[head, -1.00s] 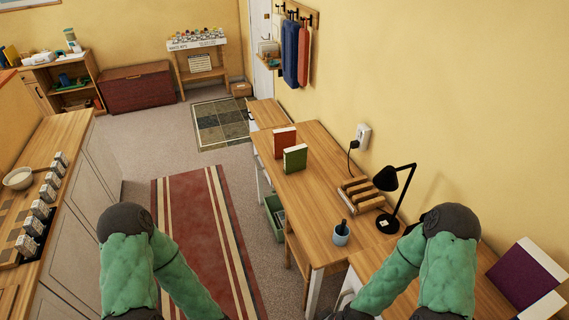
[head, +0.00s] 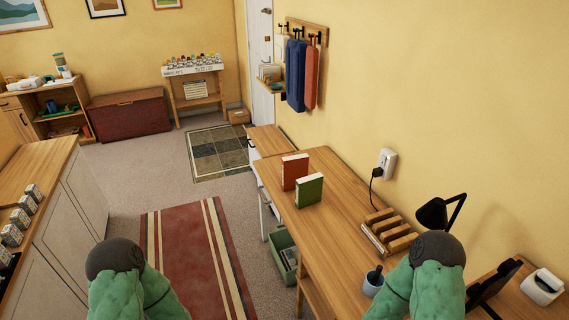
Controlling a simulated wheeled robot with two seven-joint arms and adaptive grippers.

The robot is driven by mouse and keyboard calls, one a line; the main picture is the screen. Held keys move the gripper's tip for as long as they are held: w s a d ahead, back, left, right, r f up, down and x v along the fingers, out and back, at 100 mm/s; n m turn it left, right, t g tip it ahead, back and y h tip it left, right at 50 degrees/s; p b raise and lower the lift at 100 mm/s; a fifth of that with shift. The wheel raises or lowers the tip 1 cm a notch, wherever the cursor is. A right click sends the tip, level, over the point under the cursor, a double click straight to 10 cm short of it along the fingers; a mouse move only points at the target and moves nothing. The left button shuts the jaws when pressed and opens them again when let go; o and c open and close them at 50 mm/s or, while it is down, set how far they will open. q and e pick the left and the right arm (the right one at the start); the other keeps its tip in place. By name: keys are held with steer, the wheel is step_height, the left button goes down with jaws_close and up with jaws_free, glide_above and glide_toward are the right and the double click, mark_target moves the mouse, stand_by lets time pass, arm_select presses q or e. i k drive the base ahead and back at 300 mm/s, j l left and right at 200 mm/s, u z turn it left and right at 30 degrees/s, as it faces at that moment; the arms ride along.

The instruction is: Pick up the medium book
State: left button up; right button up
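Two books stand upright close together on the far part of the wooden desk (head: 340,256). The red book (head: 294,171) is behind and to the left. The green book (head: 309,190) is in front, a little to the right. Their pages show as pale top edges. I cannot tell which one is the medium book. Only the upper parts of my two green arms show, at the bottom left and bottom right. Both of my grippers are below the picture, apart from the books.
A wooden rack (head: 390,232), a grey-blue cup (head: 373,283) and a black lamp (head: 434,212) stand on the nearer desk. A green bin (head: 286,255) is under its left side. The striped rug (head: 190,262) leaves open floor between desk and the left counter (head: 50,165).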

mark_target(294, 168)
steer(key=i+j, duration=0.45)
steer(key=i, duration=0.15)
steer(key=i+j, duration=0.45)
steer(key=i, duration=0.15)
steer(key=i+j, duration=0.45)
steer(key=i, duration=0.15)
steer(key=i+j+z, duration=0.25)
steer(key=i+j, duration=0.15)
steer(key=i+j+z, duration=0.2)
steer(key=i+j, duration=0.2)
steer(key=i+j+z, duration=0.25)
steer(key=j, duration=0.3)
steer(key=i, duration=0.1)
